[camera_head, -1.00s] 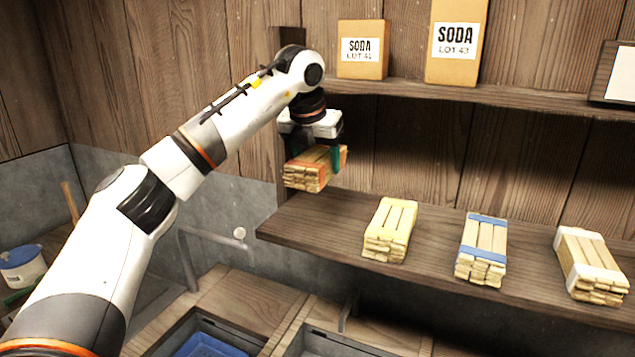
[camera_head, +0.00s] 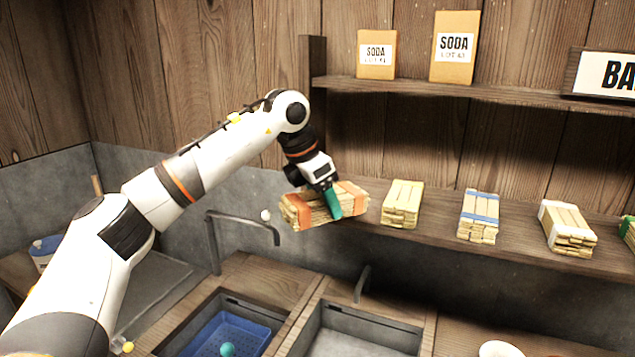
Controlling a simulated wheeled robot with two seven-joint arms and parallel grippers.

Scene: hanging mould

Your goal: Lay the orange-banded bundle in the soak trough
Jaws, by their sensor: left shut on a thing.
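My left gripper (camera_head: 332,204) is shut on the orange-banded bundle (camera_head: 304,211), a stack of pale wooden sticks with an orange band near each end. It holds the bundle in the air, in front of the shelf's left end and above the sinks; the bundle lies roughly crosswise in view. Below are two sunken basins: a left one (camera_head: 274,314) with a blue perforated tray in it, and a grey right one (camera_head: 360,322), which looks empty. I cannot tell from any label which is the soak trough. My right gripper is not in view.
A tap (camera_head: 240,222) rises behind the left basin, close below the bundle. A teal ball (camera_head: 227,349) is at the blue tray (camera_head: 205,335).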

